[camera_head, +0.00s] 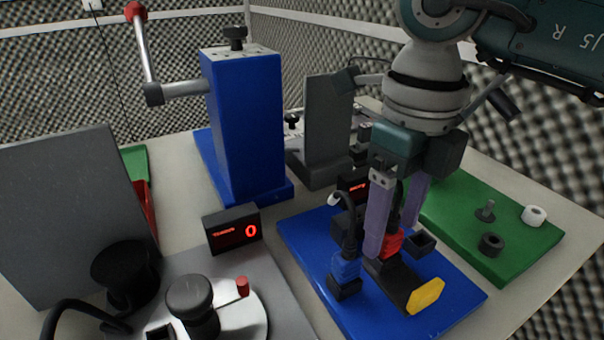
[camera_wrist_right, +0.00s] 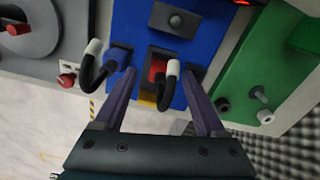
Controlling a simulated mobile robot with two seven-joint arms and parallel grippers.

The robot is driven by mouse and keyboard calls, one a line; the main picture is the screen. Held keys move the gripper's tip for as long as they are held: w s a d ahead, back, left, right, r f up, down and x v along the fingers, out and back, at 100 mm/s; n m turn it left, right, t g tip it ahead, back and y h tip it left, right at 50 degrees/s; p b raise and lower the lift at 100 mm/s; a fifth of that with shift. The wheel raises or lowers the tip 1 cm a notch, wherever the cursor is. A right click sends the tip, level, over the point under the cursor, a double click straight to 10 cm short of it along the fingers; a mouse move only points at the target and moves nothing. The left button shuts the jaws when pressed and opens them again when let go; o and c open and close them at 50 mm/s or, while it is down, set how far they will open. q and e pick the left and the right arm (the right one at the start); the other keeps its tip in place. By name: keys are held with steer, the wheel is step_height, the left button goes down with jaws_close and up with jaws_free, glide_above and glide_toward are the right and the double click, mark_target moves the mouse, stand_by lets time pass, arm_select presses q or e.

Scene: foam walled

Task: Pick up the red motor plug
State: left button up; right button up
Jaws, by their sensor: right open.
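The red motor plug (camera_head: 393,243) stands on the blue board (camera_head: 305,240), partly hidden behind a finger of my right gripper (camera_head: 392,236). In the right wrist view the red plug (camera_wrist_right: 157,72) shows between the two spread purple fingers (camera_wrist_right: 158,76), with a gap on both sides. A black cable with a white end (camera_wrist_right: 172,68) curves in front of it. My right gripper is open and points down over the plug. Whether a finger touches it I cannot tell. My left gripper is out of view.
A blue plug (camera_head: 345,268) with a black cable stands just left of the gripper. A yellow hexagonal part (camera_head: 426,295) lies in front. A green board (camera_head: 470,215) with small parts is at right, a tall blue press (camera_head: 245,130) behind, a small red display (camera_head: 233,230) at left.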

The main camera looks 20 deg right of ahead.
steer(key=shift+f, duration=0.95)
steer(key=shift+c, duration=0.3)
jaws_close()
